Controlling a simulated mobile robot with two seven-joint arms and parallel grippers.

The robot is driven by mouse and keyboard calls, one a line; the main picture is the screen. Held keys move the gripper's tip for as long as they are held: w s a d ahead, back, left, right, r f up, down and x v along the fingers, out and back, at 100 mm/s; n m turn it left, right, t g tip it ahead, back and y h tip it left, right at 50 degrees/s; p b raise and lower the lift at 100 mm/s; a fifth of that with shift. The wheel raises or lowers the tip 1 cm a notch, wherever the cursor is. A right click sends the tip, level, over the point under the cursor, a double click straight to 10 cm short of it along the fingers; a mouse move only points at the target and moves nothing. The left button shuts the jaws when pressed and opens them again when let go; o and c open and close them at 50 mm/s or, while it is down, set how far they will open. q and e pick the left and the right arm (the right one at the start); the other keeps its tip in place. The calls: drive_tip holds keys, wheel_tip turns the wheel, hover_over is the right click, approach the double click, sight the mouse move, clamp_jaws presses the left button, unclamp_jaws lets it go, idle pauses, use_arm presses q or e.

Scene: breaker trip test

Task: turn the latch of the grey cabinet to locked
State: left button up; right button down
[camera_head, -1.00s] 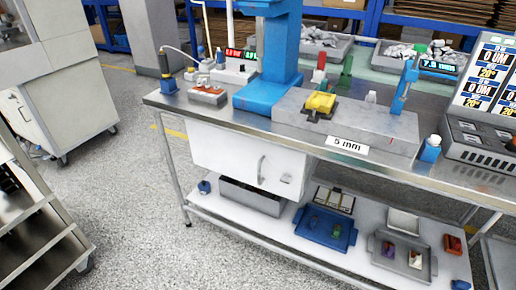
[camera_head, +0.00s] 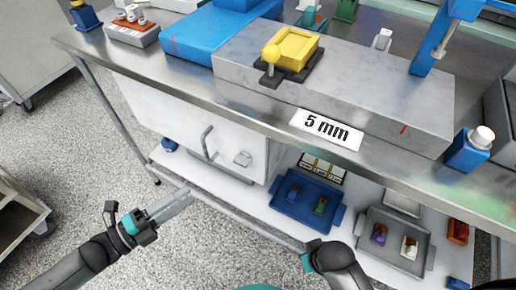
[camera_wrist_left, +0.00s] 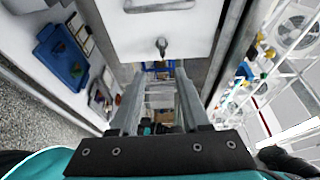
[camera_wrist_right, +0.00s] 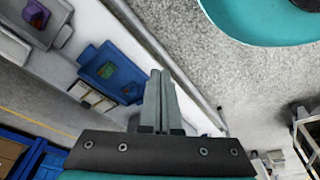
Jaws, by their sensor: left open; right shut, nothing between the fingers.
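The light grey cabinet (camera_head: 170,108) hangs under the bench top, with a bar handle (camera_head: 207,144) and a small latch (camera_head: 243,158) to the handle's right. My left gripper (camera_head: 190,198) is open and empty, in front of the cabinet's lower left part and apart from it. In the left wrist view, the latch (camera_wrist_left: 161,47) shows beyond and between the open fingers (camera_wrist_left: 153,78) on the pale cabinet front (camera_wrist_left: 200,30). Its turned position is too small to tell. In the right wrist view, my right gripper (camera_wrist_right: 160,75) is shut and empty.
The steel bench edge (camera_head: 215,102) overhangs the cabinet. Below is a white shelf (camera_head: 235,198) with a blue tray (camera_head: 284,208) and a grey tray (camera_head: 372,245). A yellow-topped fixture (camera_head: 291,47) stands on the bench. Open floor lies in front.

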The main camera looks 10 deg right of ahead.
sight(238, 164)
use_arm(q)
drive_tip(key=b+x, duration=0.1)
drive_tip(key=x, duration=0.3)
drive_tip(key=b+x, duration=0.1)
drive_tip(key=x, duration=0.4)
drive_tip(key=b+x, duration=0.1)
drive_tip(key=x, duration=0.3)
drive_tip(key=shift+d+r, duration=0.25)
drive_tip(key=shift+d, duration=0.2)
drive_tip(key=shift+x, duration=0.75)
use_arm(e)
wheel_tip(238, 164, up, 7)
drive_tip(key=w+t, duration=0.1)
drive_tip(key=w, duration=0.1)
drive_tip(key=shift+w+a, duration=0.2)
drive_tip(key=shift+w, duration=0.1)
use_arm(q)
drive_tip(key=shift+r, duration=0.1)
clamp_jaws()
